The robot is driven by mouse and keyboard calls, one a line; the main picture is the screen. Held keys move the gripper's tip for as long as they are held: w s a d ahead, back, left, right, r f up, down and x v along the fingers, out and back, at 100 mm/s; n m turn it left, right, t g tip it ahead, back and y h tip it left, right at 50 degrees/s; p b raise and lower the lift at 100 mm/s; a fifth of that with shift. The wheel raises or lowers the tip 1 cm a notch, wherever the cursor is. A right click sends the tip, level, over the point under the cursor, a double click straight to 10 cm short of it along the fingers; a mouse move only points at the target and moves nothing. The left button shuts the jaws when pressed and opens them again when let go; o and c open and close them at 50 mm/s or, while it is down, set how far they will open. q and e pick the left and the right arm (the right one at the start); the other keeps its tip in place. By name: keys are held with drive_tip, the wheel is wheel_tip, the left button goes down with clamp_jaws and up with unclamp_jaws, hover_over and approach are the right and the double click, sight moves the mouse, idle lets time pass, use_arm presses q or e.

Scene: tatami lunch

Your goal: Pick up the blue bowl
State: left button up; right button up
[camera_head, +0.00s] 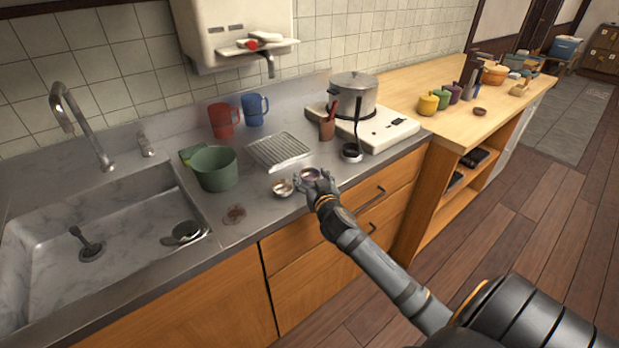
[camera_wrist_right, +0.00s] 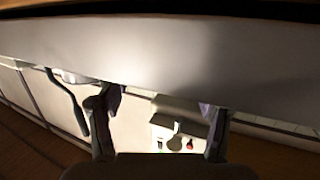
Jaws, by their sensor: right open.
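A small bowl (camera_head: 311,173) with a purplish-blue tint sits on the counter right at my right gripper; it is the nearest match for the blue bowl, though its colour is hard to confirm. My right gripper (camera_head: 314,184) reaches it from the front and partly covers it. In the right wrist view the two fingers of the right gripper (camera_wrist_right: 160,110) stand wide apart, with purplish patches at their tips. A broad pale surface fills the top of that view; I cannot tell what it is. My left gripper is not in view.
A small pale dish (camera_head: 282,188) stands just left of the gripper. A green pot (camera_head: 215,168), a wire rack (camera_head: 278,150), a red mug (camera_head: 223,120) and a blue mug (camera_head: 254,109) are behind. The sink (camera_head: 110,225) is left.

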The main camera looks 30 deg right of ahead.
sight(312, 182)
drive_tip(key=shift+w, duration=0.15)
drive_tip(key=shift+c, duration=0.3)
drive_tip(key=c, duration=0.9)
drive_tip(key=shift+r, duration=0.15)
drive_tip(key=shift+r, duration=0.3)
drive_tip(key=r, duration=0.3)
drive_tip(key=shift+s, duration=0.2)
drive_tip(key=s+a+r+p, duration=0.1)
drive_tip(key=s+r+p, duration=0.2)
drive_tip(key=s, duration=0.1)
drive_tip(key=s+a+r+p, duration=0.1)
drive_tip(key=s+r+p, duration=0.2)
drive_tip(key=s, duration=0.2)
drive_tip(key=s+a+r+p, duration=0.1)
drive_tip(key=s+r+p, duration=0.2)
drive_tip(key=s, duration=0.1)
drive_tip(key=shift+s+a+r, duration=0.1)
drive_tip(key=shift+s, duration=0.15)
